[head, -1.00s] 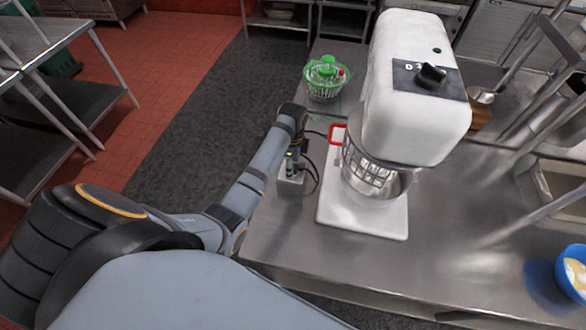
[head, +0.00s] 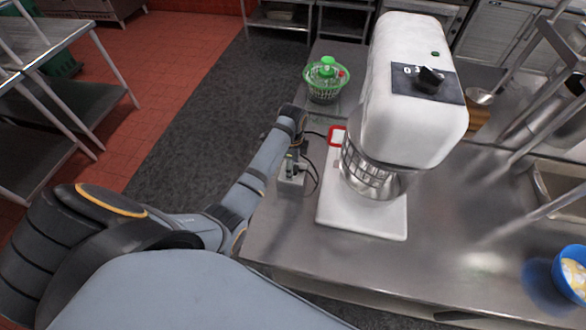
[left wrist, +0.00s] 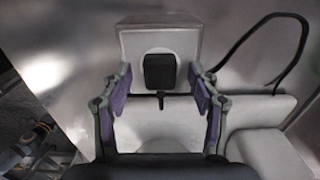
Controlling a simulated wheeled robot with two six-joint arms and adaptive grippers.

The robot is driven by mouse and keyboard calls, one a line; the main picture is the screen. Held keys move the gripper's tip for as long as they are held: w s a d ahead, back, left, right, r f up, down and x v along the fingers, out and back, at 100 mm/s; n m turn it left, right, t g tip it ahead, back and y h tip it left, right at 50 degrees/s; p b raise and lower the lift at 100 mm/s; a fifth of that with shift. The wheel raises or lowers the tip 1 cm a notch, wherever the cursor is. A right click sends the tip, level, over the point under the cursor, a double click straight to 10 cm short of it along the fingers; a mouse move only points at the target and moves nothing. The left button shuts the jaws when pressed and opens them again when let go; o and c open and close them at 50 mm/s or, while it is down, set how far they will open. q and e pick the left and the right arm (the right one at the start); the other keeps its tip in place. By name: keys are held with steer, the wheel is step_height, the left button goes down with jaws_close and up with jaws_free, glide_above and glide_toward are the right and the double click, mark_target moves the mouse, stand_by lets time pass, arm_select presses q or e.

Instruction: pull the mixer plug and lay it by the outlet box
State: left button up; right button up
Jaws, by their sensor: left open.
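The outlet box (head: 291,184) is a small grey box on the steel counter, left of the white stand mixer (head: 412,90). In the left wrist view the box (left wrist: 138,42) shows a pale round socket face, with the black mixer plug (left wrist: 160,72) against it. My left gripper (head: 291,160) is above the box. Its two purple-padded fingers (left wrist: 160,97) are open, one on each side of the plug, with visible gaps to it. A black cord (left wrist: 303,40) loops to the right of the box. In the head view the plug cannot be made out. My right gripper is not in view.
A green-lidded basket (head: 324,80) stands behind the gripper. A red-edged item (head: 336,135) lies beside the mixer. A blue bowl (head: 570,275) is at the right. The counter (head: 290,240) in front of the outlet box is bare, near its left edge.

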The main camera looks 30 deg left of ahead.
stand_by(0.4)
arm_select(q)
jaws_close()
steer(key=shift+r, duration=0.15)
steer(key=shift+r, duration=2.85)
